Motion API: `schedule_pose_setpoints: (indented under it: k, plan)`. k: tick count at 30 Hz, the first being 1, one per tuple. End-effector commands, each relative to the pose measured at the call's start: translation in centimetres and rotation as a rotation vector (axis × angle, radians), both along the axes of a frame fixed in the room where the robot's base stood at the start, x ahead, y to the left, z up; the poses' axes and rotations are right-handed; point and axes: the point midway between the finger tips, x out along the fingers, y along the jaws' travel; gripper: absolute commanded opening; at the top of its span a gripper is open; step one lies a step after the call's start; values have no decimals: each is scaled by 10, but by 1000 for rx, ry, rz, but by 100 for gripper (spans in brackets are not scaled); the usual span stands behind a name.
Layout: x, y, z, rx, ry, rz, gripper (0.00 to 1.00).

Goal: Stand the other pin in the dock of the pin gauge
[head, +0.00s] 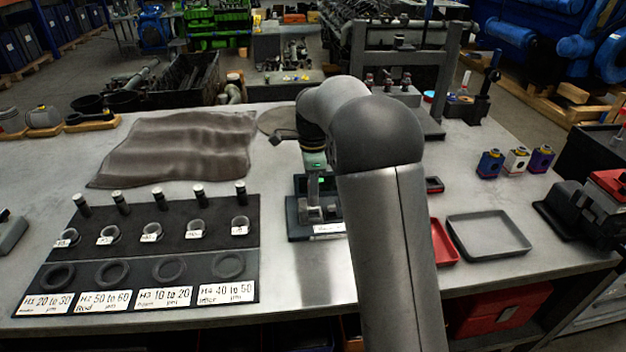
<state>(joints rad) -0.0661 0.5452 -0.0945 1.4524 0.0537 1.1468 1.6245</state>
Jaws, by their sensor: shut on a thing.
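The pin gauge (300,232) is a dark base with grey metal blocks and a white label, at the middle of the bench. My gripper (317,198) is pointing down right over the gauge, shut on a pin. The pin and fingertips are too small and too covered to make out, so I cannot tell whether the pin touches the dock. Several dark pins with bright ends, one of them the rightmost pin (240,194), lean along the back of the black mat (180,236) to the left of the gauge.
Small labelled rings and larger dark rings (228,266) fill the mat above range cards. A brown cloth (175,145) lies behind it. A red tray (443,242) and a grey tray (488,236) lie to the right of my arm. Three small boxes (516,161) stand farther right.

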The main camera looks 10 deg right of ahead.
Motion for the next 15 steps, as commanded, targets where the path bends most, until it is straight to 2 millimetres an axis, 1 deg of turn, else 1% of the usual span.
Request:
schedule_pose_setpoints:
  k: [9, 15]
  plan:
    - [0, 0, 0, 0, -1, 0, 2]
    - [0, 0, -5, 0, 0, 0, 2]
